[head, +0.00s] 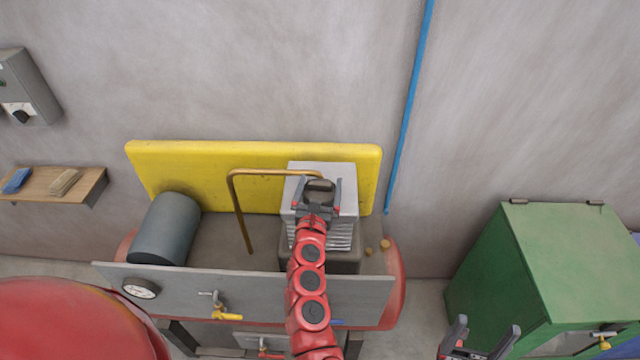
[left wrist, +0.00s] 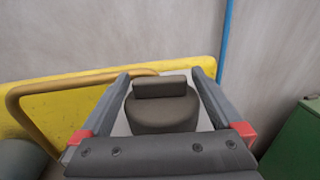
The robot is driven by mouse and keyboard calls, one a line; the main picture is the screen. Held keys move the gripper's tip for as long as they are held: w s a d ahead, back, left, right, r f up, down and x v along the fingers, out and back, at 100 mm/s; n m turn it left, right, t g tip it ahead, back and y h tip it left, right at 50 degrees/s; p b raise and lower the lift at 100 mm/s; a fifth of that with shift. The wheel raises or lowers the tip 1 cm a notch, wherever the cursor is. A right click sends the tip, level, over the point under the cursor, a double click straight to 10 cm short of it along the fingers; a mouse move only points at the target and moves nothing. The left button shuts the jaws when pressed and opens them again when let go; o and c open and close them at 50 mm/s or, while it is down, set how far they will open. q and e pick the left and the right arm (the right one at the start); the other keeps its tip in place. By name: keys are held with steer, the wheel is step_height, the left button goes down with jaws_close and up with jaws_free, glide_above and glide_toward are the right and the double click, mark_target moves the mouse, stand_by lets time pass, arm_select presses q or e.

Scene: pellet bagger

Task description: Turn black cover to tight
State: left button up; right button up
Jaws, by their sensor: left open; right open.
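The black cover (head: 319,188) is a dark round knob with a raised bar across its top, on top of the silver finned block (head: 345,205). My left gripper (head: 318,190) is open over it, with one finger on each side. In the left wrist view, the cover (left wrist: 162,110) sits between the open fingers, and gaps show on both sides of its bar. Whether a finger touches its rim I cannot tell. My right gripper (head: 482,340) is open and empty at the bottom edge, right of the machine.
A brass pipe (head: 237,205) bends up to the block from the left. A yellow panel (head: 200,165) stands behind. A grey cylinder (head: 166,230) lies at left. A gauge (head: 141,288) and yellow-handled valve (head: 226,312) are in front. A green cabinet (head: 550,260) stands at right.

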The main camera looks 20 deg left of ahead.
arm_select(q)
steer(key=c, duration=1.3)
steer(key=shift+a+f+h+b, duration=0.1)
steer(key=shift+a+h+b, duration=0.15)
steer(key=shift+b, duration=0.35)
steer(key=m+g+h+b, duration=0.1)
steer(key=m+h+b, duration=0.2)
steer(key=h, duration=0.1)
steer(key=m+g+h+b, duration=0.1)
steer(key=m+h+b, duration=0.2)
steer(key=h, duration=0.1)
steer(key=m+h+b, duration=0.2)
steer(key=h+b, duration=0.1)
steer(key=h, duration=0.1)
steer(key=shift+f+m+g+h, duration=0.2)
steer(key=shift+m+g+h, duration=0.15)
steer(key=shift+m+g, duration=0.05)
steer(key=m+g+h+b, duration=0.1)
steer(key=m+g+h, duration=0.1)
steer(key=g+h, duration=0.1)
steer(key=shift+d+r+m, duration=0.1)
steer(key=shift+r+m, duration=0.05)
steer(key=shift+m, duration=0.25)
steer(key=shift+d+m+g+h, duration=0.15)
steer(key=shift+m+g+h, duration=1.5)
steer(key=shift+g, duration=0.75)
steer(key=shift+r+m+g+h, duration=0.1)
steer(key=shift+m+g+h, duration=0.25)
steer(key=shift+m+g, duration=0.7)
steer(key=shift+g, duration=0.25)
